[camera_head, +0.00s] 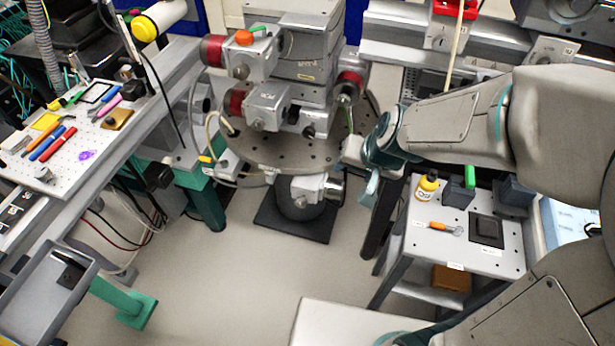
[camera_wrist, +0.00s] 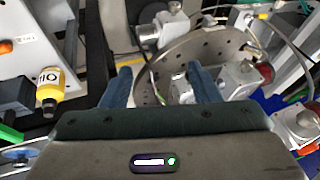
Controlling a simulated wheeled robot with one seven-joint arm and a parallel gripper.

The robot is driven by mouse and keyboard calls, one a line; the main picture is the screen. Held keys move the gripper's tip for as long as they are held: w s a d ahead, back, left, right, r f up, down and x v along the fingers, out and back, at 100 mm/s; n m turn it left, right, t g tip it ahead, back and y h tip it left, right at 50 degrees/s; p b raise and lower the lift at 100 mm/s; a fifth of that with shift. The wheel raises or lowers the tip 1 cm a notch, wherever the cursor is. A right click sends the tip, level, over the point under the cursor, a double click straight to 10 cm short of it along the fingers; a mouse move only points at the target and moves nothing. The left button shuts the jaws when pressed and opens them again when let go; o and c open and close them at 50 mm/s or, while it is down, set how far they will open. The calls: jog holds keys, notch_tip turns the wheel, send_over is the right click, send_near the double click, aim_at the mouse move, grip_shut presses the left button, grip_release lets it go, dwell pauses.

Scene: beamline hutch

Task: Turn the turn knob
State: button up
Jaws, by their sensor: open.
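My gripper (camera_head: 360,168) is open and empty at the right edge of the round perforated plate (camera_head: 290,153). In the wrist view its two fingers (camera_wrist: 160,72) are spread over the edge of that plate (camera_wrist: 208,45). Several grey motor housings with small round knobs sit around the stage. One knob (camera_head: 241,72) is at upper left, another (camera_head: 258,125) lies below it, and a third (camera_head: 346,98) is at the right, above my gripper. I cannot tell which is the turn knob. A small grey housing (camera_wrist: 180,87) shows between the fingers, apart from them.
A tool board (camera_head: 70,150) lies at left. Loose cables hang by the stage. Bare floor (camera_head: 230,280) is open in front.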

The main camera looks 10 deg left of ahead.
jog(key=w+a+f+b, duration=0.2)
jog(key=a+f, duration=0.5)
jog(key=f, duration=0.2)
jog(key=n+t+h+b, duration=0.2)
jog(key=t+h+b, duration=0.2)
jog(key=t+b, duration=0.9)
send_near(300, 205)
jog(key=shift+t, duration=0.5)
jog(key=w, duration=0.6)
jog(key=w+f, duration=0.1)
jog(key=w, duration=0.3)
jog(key=shift+w+d, duration=0.15)
jog(key=shift+d, duration=0.1)
jog(key=c, duration=1)
